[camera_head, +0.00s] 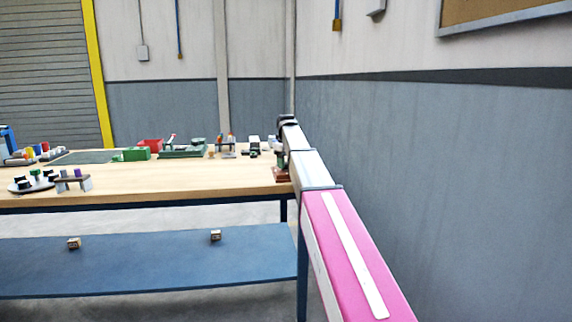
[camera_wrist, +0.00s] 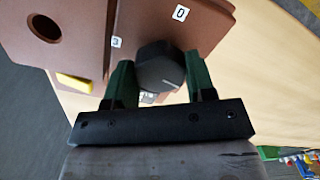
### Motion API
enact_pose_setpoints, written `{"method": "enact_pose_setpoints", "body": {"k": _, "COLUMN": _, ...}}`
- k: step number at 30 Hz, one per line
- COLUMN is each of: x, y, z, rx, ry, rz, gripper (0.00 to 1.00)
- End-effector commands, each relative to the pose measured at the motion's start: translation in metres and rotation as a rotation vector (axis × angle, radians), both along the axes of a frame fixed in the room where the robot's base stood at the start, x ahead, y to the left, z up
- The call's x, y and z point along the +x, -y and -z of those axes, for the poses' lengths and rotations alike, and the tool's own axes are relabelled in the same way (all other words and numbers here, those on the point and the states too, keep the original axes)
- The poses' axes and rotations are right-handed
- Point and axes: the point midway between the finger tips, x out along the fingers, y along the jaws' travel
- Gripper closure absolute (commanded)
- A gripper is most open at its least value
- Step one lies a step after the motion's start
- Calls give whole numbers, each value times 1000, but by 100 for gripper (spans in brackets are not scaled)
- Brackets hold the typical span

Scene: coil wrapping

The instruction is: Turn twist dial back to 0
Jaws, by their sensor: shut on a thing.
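The twist dial (camera_wrist: 160,66) is a dark faceted knob on the face of a reddish-brown box (camera_wrist: 85,20) in the wrist view. My gripper (camera_wrist: 160,77) has its two green fingers on either side of the dial and is shut on it. A white label 0 (camera_wrist: 180,13) sits above and to the right of the dial, and a label 3 (camera_wrist: 116,42) to its upper left. I cannot tell which label the dial points at. In the head view the brown box (camera_head: 282,175) is at the bench's right end, partly hidden by my arm.
The box also has a round hole (camera_wrist: 45,28) and a yellow piece (camera_wrist: 74,82). The wooden bench (camera_head: 190,177) carries a green box (camera_head: 133,154), a red bin (camera_head: 150,144) and a small stand (camera_head: 73,181). A grey-blue wall (camera_head: 450,170) stands close to my arm's right.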

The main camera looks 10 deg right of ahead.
Motion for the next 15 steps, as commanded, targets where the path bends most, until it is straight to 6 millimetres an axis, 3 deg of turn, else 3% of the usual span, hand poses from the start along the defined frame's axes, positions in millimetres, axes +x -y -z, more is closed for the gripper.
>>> {"method": "enact_pose_setpoints", "body": {"k": 15, "x": 0, "y": 0, "z": 0, "rx": 0, "ry": 0, "rz": -489, "gripper": 74}}
